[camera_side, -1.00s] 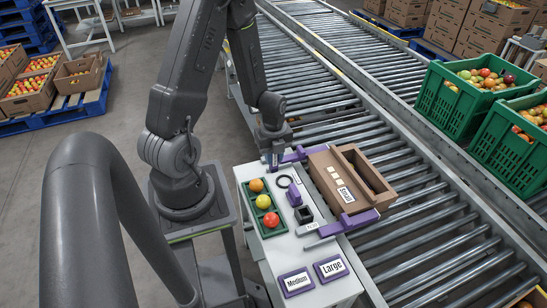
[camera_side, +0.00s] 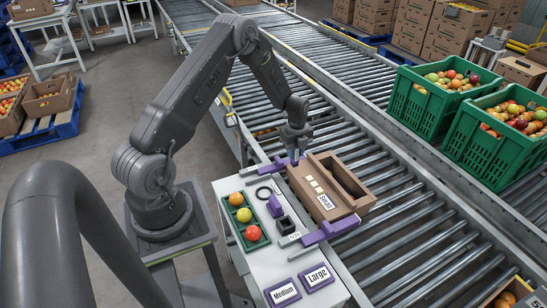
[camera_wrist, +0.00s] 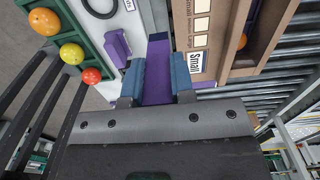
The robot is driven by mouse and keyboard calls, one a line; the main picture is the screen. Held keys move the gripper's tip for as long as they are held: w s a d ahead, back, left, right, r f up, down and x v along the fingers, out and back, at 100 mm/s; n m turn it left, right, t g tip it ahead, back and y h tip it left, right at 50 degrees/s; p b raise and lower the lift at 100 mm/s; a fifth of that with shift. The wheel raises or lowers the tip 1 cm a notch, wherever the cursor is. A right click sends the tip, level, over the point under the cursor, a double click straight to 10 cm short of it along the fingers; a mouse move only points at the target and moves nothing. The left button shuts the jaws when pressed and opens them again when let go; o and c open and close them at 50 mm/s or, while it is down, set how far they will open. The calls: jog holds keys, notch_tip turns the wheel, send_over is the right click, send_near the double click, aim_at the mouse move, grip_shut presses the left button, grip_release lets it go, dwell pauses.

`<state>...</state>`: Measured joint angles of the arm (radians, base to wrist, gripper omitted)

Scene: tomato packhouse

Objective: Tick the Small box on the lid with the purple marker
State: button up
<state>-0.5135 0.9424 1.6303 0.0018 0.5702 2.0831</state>
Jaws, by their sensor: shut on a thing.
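The brown lid (camera_side: 301,188) has a row of three pale squares (camera_side: 313,184) and a white "Small" label (camera_side: 326,201); the squares and label also show in the wrist view (camera_wrist: 201,23). I cannot make out any mark in the squares. My gripper (camera_side: 294,154) is over the far end of the lid, above the far purple clamp (camera_side: 264,169). In the wrist view, its blue pads are shut on a purple thing, which looks like the purple marker (camera_wrist: 158,78). The marker's tip is hidden from both views.
The near purple clamp (camera_side: 330,230) grips the lid's near end. An open brown box (camera_side: 352,200) adjoins the lid. The bench holds a green tray (camera_side: 226,222) of tomatoes, a black ring (camera_side: 264,194), a purple block (camera_side: 275,205), and "Medium" (camera_side: 283,293) and "Large" (camera_side: 317,277) plates.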

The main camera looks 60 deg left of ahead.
jog(key=shift+w+f, duration=1.65)
jog(key=shift+f, duration=0.25)
jog(key=shift+w+f, duration=1.6)
jog(key=shift+f, duration=0.25)
jog(key=shift+f, duration=0.6)
jog(key=shift+w+d, duration=0.4)
jog(key=shift+s+a, duration=0.6)
jog(key=shift+s, duration=0.05)
notch_tip(320, 180, up, 6)
dwell(0.6)
jog(key=shift+w, duration=0.1)
